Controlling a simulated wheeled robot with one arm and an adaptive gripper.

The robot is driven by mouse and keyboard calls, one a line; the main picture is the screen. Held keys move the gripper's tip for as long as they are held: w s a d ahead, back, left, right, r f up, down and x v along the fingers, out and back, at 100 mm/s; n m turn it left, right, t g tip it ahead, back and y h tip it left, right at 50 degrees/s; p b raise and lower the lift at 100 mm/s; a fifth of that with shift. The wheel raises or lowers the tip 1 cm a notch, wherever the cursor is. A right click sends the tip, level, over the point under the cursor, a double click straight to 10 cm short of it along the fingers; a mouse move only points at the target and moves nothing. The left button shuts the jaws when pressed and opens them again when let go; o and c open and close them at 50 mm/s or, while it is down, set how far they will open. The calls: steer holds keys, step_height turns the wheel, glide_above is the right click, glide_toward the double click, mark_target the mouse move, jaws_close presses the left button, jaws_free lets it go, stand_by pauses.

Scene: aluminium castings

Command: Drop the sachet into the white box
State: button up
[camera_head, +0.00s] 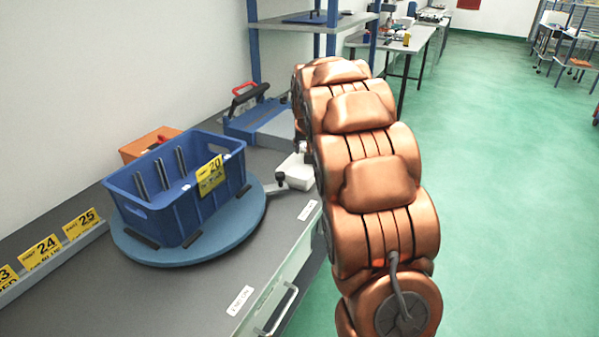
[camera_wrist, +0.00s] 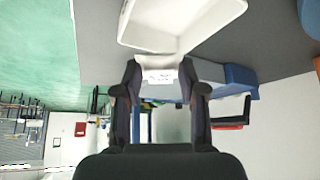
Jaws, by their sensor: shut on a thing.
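In the wrist view, my gripper (camera_wrist: 162,88) is shut on a small white sachet (camera_wrist: 160,75) with dark print on it. The sachet sits between the two black fingertips. The white box (camera_wrist: 185,30) is just beyond the fingertips, and its open inside shows at the top of the wrist view. The sachet overlaps the box's edge in the picture; I cannot tell its height or whether it is over the opening. In the head view, the white box (camera_head: 295,173) stands on the grey bench, partly hidden by my copper arm. The gripper is hidden there.
A blue crate (camera_head: 180,215) with label 20 stands on a round blue turntable (camera_head: 152,252) left of the box. The bench front (camera_head: 190,300) is clear.

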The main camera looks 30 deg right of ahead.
steer(key=shift+f+b, duration=0.35)
steer(key=shift+f, duration=1.85)
steer(key=o, duration=1)
steer(key=shift+r, duration=0.1)
steer(key=v, duration=1.2)
